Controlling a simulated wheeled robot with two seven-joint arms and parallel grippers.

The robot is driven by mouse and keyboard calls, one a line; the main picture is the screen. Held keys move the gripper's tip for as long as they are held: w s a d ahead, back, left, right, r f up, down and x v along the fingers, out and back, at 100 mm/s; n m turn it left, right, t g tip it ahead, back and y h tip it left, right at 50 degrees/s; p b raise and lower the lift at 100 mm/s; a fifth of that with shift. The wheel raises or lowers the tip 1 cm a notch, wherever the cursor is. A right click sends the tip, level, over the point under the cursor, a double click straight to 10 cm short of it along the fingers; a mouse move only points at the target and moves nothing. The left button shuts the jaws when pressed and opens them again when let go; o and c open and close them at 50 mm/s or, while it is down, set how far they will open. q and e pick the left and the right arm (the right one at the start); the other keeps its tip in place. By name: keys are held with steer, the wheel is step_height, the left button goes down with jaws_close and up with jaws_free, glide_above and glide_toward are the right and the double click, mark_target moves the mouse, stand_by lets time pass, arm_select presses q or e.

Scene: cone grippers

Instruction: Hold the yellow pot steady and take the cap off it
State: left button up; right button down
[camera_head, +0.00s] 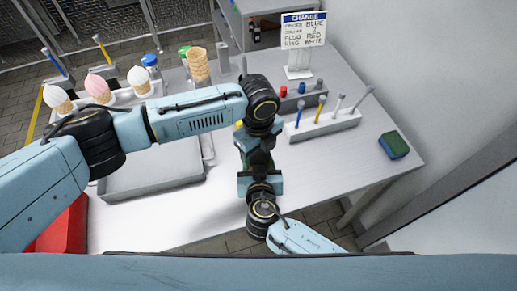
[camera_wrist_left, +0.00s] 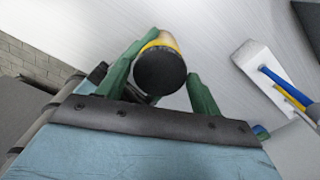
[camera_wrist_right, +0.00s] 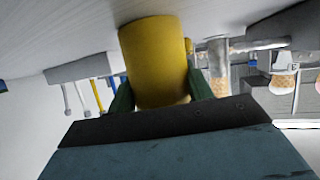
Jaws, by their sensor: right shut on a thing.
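The yellow pot (camera_wrist_right: 155,62) is between the green fingers of my right gripper (camera_wrist_right: 160,95), which is shut on its side. In the left wrist view the pot's dark round cap (camera_wrist_left: 160,71) faces the camera, with a strip of yellow pot (camera_wrist_left: 164,38) beyond it. My left gripper (camera_wrist_left: 163,85) is open, its fingers on either side of the cap, with a clear gap on the right. In the head view my arms hide nearly all of the pot and the cap. I cannot tell whether the pot touches the table.
A grey tray (camera_head: 150,186) lies left of my grippers. A holder (camera_head: 325,126) with several upright tools and a green-blue sponge (camera_head: 394,145) are to the right. A sign (camera_head: 303,30), ice-cream cones (camera_head: 139,80) and stacked cones (camera_head: 199,66) stand farther back. The table's right front is clear.

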arm_select(q)
steer(key=shift+o, duration=1)
step_height(320, 180, up, 4)
steer(key=shift+r, duration=0.2)
steer(key=shift+s+d+r, duration=0.1)
steer(key=shift+d+r, duration=0.15)
steer(key=shift+r, duration=0.35)
steer(key=shift+c, duration=0.4)
steer(key=shift+r, duration=0.4)
steer(key=shift+a+r, duration=0.25)
steer(key=shift+r, duration=0.45)
steer(key=shift+f, duration=3.9)
steer(key=shift+c, duration=0.4)
